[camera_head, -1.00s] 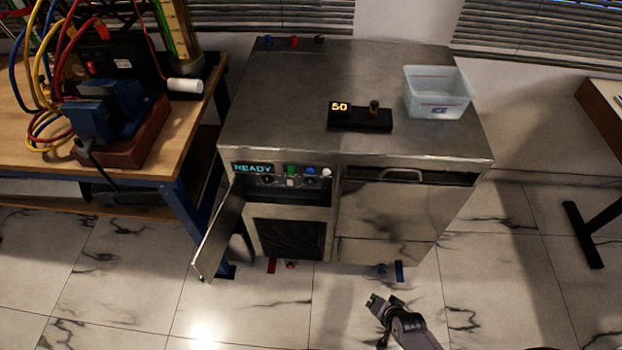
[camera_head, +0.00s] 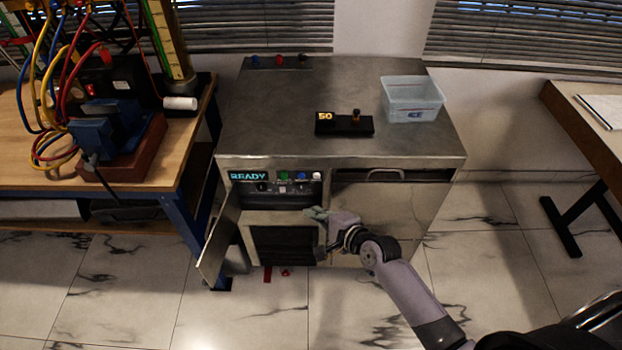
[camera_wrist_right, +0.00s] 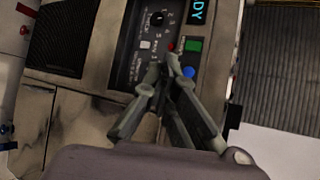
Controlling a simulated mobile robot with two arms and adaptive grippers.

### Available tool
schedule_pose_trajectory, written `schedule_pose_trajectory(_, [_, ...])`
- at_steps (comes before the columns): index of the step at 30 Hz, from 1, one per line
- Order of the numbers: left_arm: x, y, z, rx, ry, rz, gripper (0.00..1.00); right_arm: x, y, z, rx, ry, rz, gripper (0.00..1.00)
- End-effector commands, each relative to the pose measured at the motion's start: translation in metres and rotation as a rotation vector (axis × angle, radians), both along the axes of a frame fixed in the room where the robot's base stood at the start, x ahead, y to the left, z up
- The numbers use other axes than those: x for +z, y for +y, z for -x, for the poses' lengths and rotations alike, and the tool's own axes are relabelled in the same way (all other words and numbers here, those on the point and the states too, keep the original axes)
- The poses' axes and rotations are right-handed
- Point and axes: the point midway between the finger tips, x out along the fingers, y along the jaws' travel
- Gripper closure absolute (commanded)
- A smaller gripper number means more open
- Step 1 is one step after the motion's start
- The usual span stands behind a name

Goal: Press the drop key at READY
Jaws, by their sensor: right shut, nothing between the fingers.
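The machine's recessed control panel (camera_head: 290,188) sits under its top edge. Its display (camera_head: 248,176) reads READY in cyan. Green (camera_head: 284,175), blue (camera_head: 301,175) and white (camera_head: 316,176) keys stand right of the display; which one is the drop key I cannot read. In the right wrist view the green key (camera_wrist_right: 194,45) and blue key (camera_wrist_right: 189,72) show close to my fingertips, with a white square button (camera_wrist_right: 145,44) beyond. My right gripper (camera_head: 314,212) is shut and empty in front of the panel, its fingertips (camera_wrist_right: 164,62) together; contact is not clear. My left gripper is out of view.
An open door (camera_head: 218,236) stands out at the machine's left. On top are a black box reading 50 (camera_head: 344,125) and a clear bin (camera_head: 413,101). A workbench (camera_head: 150,190) with cables is at left, a desk (camera_head: 575,105) at right.

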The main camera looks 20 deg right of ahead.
Motion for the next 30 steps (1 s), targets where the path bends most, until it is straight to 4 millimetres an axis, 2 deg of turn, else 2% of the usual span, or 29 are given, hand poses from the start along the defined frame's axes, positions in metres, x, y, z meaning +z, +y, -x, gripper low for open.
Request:
schedule_pose_trajectory(10, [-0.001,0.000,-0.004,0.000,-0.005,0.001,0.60,0.000,0.000,-0.001,0.000,-0.001,0.000,1.00])
schedule_pose_trajectory(14, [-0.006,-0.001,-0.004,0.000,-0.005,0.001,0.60,-0.002,-0.003,-0.008,-0.001,-0.002,0.001,1.00])
schedule_pose_trajectory(25, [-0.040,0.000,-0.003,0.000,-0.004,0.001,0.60,-0.005,-0.017,-0.056,-0.001,-0.003,0.003,1.00])
schedule_pose_trajectory(30, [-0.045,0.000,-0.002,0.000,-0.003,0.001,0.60,-0.002,-0.022,-0.073,-0.001,-0.001,0.002,1.00])
